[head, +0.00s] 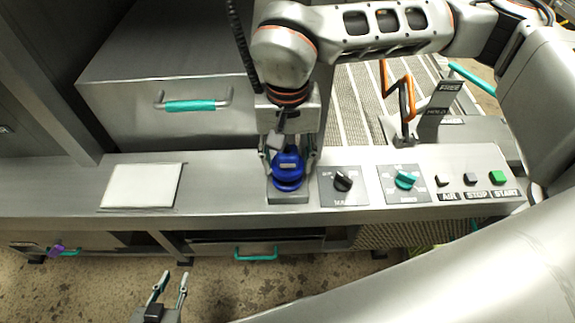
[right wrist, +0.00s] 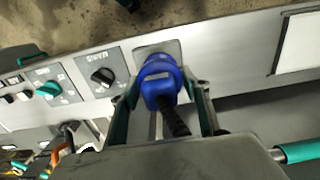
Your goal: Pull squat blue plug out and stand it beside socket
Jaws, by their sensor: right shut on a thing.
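The squat blue plug (head: 288,168) stands upright at its grey socket (head: 288,198) on the metal ledge. A black ribbed cable (right wrist: 176,122) leaves the plug's top in the right wrist view. I cannot tell whether the plug is fully seated or slightly raised. My right gripper (head: 289,160) reaches down from above and is shut on the plug, one finger on each side. The right wrist view shows the blue plug (right wrist: 160,80) between the teal-lined fingers, its lower end partly hidden. My left gripper (head: 172,277) is open and empty, low in front of the ledge.
A white plate (head: 142,186) lies on the ledge to the left, with bare metal between it and the socket. A black knob (head: 343,181), a teal knob (head: 405,180) and several buttons sit to the right. A teal-handled metal box (head: 170,90) stands behind.

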